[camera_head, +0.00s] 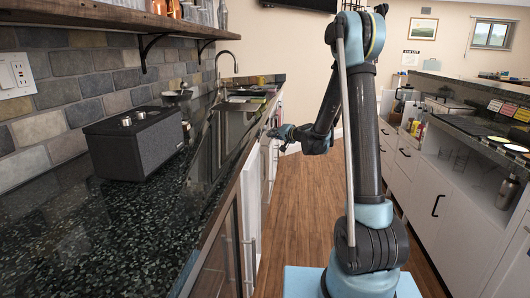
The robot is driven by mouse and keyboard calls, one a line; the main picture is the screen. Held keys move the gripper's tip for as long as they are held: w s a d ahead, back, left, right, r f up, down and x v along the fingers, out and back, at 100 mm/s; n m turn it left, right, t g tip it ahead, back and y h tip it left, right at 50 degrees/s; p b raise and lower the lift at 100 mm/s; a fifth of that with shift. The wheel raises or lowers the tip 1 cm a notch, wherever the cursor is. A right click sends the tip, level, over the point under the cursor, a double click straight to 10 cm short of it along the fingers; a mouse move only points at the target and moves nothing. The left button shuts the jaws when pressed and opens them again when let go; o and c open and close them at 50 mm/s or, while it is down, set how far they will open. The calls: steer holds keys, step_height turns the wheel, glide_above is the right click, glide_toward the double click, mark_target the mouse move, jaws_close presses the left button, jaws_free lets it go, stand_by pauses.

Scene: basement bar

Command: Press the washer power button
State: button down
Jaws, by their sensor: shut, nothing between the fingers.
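My gripper (272,132) is shut and empty. It points left at the end of my arm, close to the front edge of the left counter, about level with the countertop. A white appliance front (267,158) stands under the counter just below and beside my gripper; it may be the washer, but it is too small and too edge-on to tell. I cannot make out a power button. My gripper hides part of that front's upper edge, and I cannot tell whether it touches it.
The dark left counter (60,235) carries a black speaker (135,142) and a sink (238,105). A white cabinet door (250,205) is below it. Wooden floor (295,215) lies clear between this counter and white drawers (402,160) on the right.

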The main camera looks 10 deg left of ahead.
steer(key=shift+s+d, duration=0.1)
steer(key=shift+d, duration=2.1)
steer(key=s+d+r+n+g+h, duration=0.15)
steer(key=s+d, duration=0.25)
steer(key=s, duration=0.8)
steer(key=s+d+r+n+g+h, duration=0.1)
steer(key=s+d+n+g+h, duration=0.2)
steer(key=s, duration=0.9)
steer(key=s+d+f+g+h, duration=0.1)
steer(key=s+d+f+h, duration=0.1)
steer(key=s+d, duration=0.3)
steer(key=s+d+f+m+g+h, duration=0.1)
steer(key=s+d+f, duration=0.4)
steer(key=s, duration=0.9)
steer(key=s+d+f+g+h, duration=0.2)
steer(key=s+d+f+h, duration=0.1)
steer(key=s+d, duration=0.4)
steer(key=s, duration=0.2)
steer(key=shift+s+f, duration=0.25)
steer(key=shift+s, duration=0.1)
